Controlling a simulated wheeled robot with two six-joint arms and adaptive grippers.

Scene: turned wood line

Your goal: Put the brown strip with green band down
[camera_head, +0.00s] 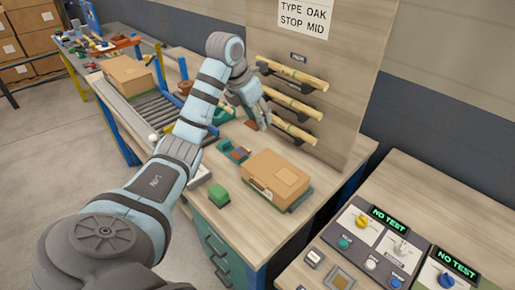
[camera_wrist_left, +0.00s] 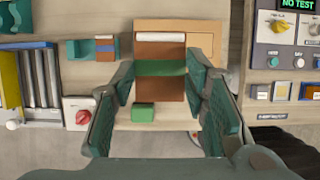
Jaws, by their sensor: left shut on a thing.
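The brown strip with a green band (camera_wrist_left: 160,50) is between the fingers of my left gripper (camera_wrist_left: 162,75) in the left wrist view. Its top end is pale and the green band crosses its middle. In the head view my left gripper (camera_head: 257,116) is above the wooden bench, in front of the upright board. A small brown part of the strip (camera_head: 250,124) shows beside the fingers there; most of it is hidden. The gripper is shut on the strip and holds it over the bench, near the cardboard box (camera_head: 277,176). My right gripper is out of view.
A teal holder (camera_head: 229,149) with a small piece in it and a green block (camera_head: 219,194) stand near the box. Turned wood pieces (camera_head: 294,105) rest on board pegs. A roller conveyor (camera_head: 158,108) lies left, control panels (camera_head: 388,240) lie right. Bare bench shows in front.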

